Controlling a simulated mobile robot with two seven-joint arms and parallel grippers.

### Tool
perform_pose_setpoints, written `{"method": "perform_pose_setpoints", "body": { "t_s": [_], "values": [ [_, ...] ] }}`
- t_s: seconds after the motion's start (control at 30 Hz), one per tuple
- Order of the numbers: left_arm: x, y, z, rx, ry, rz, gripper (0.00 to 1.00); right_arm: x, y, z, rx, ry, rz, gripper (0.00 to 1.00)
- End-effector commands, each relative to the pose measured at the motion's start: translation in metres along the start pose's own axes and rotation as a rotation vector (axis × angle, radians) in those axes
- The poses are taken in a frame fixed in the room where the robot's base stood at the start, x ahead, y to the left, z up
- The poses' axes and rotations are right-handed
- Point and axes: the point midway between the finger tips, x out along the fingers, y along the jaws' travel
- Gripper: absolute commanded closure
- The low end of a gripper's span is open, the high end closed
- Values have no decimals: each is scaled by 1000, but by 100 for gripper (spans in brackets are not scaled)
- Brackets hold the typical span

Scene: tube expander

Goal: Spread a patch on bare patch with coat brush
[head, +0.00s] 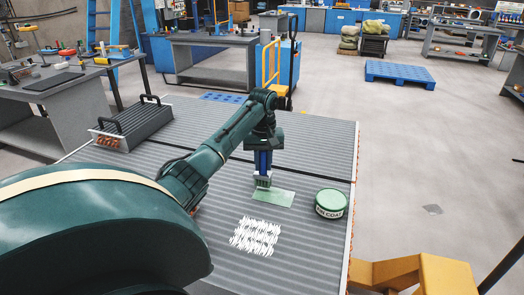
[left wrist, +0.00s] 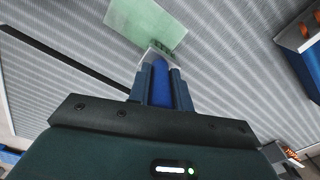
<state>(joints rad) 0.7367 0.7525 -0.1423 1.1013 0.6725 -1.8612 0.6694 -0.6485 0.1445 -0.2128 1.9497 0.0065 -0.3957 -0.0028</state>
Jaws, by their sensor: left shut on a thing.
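My left gripper (head: 263,178) is shut on the coat brush (left wrist: 161,88), whose blue handle shows between the fingers in the left wrist view. The brush points down at the edge of a pale green patch (head: 277,198) on the ribbed grey surface; it seems to touch it. The green patch also shows in the left wrist view (left wrist: 145,20). The bare patch (head: 256,236), a block of white scratchy marks, lies nearer me, apart from the brush. A green coat can (head: 331,203) with a white label stands right of the patches. My right gripper is not in view.
The ribbed grey panel (head: 310,262) has a dark seam across it. A finned block with black handles (head: 131,122) sits at its far left. A yellow frame (head: 415,272) stands at the lower right.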

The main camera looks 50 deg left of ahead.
Motion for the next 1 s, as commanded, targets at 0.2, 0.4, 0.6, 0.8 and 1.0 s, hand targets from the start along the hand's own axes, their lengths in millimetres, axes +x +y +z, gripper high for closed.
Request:
{"method": "perform_pose_setpoints", "body": {
  "t_s": [0.2, 0.4, 0.6, 0.8, 1.0],
  "values": [
    [9, 0, 0, 0, -1, 0, 100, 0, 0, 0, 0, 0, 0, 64],
    [12, 0, 0, 0, 1, 1, 100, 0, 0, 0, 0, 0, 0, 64],
    [13, 0, 0, 0, 0, 1, 100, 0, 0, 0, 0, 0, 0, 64],
    [15, 0, 0, 0, 0, 1, 100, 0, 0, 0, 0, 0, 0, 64],
    [16, 0, 0, 0, 0, 1, 100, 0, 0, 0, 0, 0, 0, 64]
  ]
}}
